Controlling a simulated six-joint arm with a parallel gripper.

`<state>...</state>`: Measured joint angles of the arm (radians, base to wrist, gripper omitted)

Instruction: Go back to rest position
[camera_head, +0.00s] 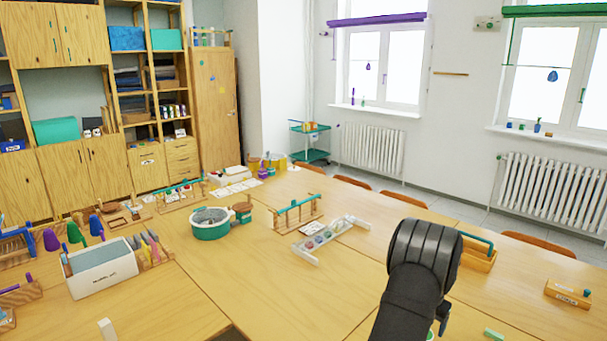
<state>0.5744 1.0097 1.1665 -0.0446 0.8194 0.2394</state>
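My arm, a dark grey and black link, rises from the bottom edge right of centre, over the near right part of the wooden table (270,285). My gripper is not clearly visible; the arm's rounded black joint faces the camera and hides what lies behind it. A small green piece shows at the arm's lower right edge, and I cannot tell what it belongs to.
A wooden caddy (478,257) is right of my arm. The front centre is clear.

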